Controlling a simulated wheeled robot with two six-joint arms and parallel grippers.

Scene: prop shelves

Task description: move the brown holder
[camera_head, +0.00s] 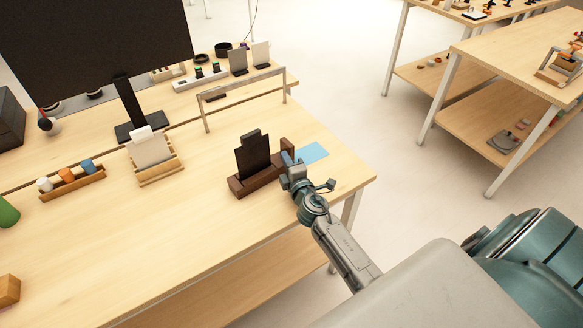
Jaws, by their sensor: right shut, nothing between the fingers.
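The brown holder (243,187) is a dark wooden stand near the right front of the table. It stands upright with a black, phone-like panel (252,154) in it and a raised block at its right end. My right gripper (289,163) is at the holder's right end, close beside it. Its fingers are shut and partly hidden; I cannot tell whether they touch the wood. My left gripper is not in view.
A blue sheet (312,152) lies just right of the gripper. A metal arch (244,84) stands behind the holder. A light wooden stand (155,165), a bottle rack (72,184) and a monitor (98,45) are to the left. The table's front middle is clear.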

